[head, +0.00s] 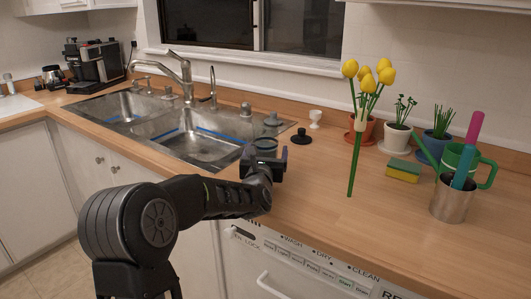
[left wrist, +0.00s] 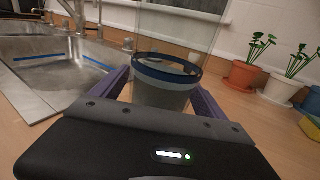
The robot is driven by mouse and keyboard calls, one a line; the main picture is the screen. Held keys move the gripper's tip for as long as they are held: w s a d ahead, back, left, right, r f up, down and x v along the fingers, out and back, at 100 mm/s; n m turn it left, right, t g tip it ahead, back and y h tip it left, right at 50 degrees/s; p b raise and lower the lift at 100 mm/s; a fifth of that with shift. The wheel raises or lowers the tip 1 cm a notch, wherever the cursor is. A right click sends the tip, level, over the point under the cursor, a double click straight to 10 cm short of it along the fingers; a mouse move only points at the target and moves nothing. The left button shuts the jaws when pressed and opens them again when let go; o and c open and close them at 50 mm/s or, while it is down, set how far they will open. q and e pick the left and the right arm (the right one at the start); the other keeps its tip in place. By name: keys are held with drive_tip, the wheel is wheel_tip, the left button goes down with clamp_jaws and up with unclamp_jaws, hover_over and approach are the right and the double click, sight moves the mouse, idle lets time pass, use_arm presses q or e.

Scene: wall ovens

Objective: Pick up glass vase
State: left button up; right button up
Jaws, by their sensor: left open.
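A clear glass vessel, which looks like the glass vase (left wrist: 168,84), stands upright between my left gripper's fingers in the left wrist view. It has a dark blue band and a greyish lower part. In the head view its round rim (head: 265,143) shows just beyond the gripper, and the arm hides its lower part. My left gripper (head: 265,158) is open, with one purple finger on each side of the vessel; it also shows in the left wrist view (left wrist: 163,90). I cannot tell whether the fingers touch the glass. My right gripper is not in view.
A steel double sink (head: 203,140) lies left of the gripper. Yellow tulips (head: 365,75), a sponge (head: 403,171), potted plants (head: 397,137), a green watering can (head: 458,160) and a metal cup (head: 452,203) stand to the right. The front counter between is clear.

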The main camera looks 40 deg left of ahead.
use_arm(q)
drive_tip(key=shift+w+a, duration=0.15)
drive_tip(key=shift+w, duration=0.05)
idle(0.5)
clamp_jaws()
idle(0.7)
drive_tip(key=shift+r, duration=0.15)
